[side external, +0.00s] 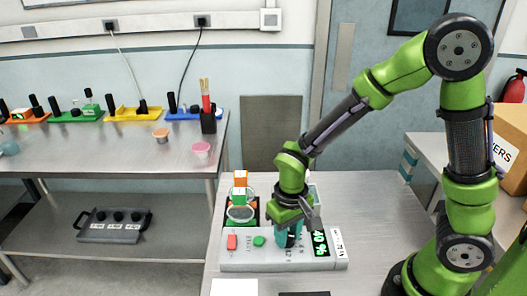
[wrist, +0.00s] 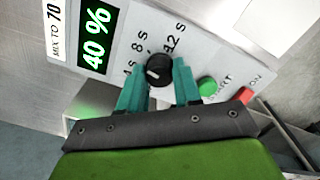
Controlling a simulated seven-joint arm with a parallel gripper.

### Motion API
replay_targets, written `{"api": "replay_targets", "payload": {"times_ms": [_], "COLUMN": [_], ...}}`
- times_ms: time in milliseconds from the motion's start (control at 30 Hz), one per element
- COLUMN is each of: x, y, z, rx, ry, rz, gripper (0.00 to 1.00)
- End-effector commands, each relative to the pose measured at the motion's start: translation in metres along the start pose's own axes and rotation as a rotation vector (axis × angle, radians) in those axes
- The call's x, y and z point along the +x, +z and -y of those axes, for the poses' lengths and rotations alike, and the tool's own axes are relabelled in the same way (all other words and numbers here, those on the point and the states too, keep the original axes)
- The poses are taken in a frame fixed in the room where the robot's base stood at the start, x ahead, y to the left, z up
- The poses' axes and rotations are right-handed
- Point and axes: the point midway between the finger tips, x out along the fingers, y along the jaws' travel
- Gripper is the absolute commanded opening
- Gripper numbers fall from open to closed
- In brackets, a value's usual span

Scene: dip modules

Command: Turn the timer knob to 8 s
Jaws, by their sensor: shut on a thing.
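The timer knob (wrist: 160,68) is a black round knob with a white mark, on a grey control panel in the wrist view. Labels 4 s, 8 s (wrist: 140,42) and 12 s (wrist: 174,36) stand around it. The white mark sits on the knob's left side, toward the 4 s label; its exact direction is hard to read. My gripper (wrist: 159,80) has its two teal fingers shut on the knob, one at each side.
The panel has a green start button (wrist: 207,86), a red button (wrist: 244,95) and a display (wrist: 97,38) reading 40 %, beside a MIX TO 70 label. Containers with green and orange parts (side external: 240,198) stand behind the panel. The table right of it is clear.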

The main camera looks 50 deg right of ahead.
Motion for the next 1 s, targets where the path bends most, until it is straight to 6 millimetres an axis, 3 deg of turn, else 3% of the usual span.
{"api": "replay_targets", "payload": {"times_ms": [433,1000], "x": [-0.0015,-0.0016], "y": [-0.0003,-0.0006], "z": [0.0007,0.0002], "rx": [0.278,0.341], "ry": [-0.002,-0.002], "rz": [-0.001,-0.002], "gripper": [0.02,0.02]}}
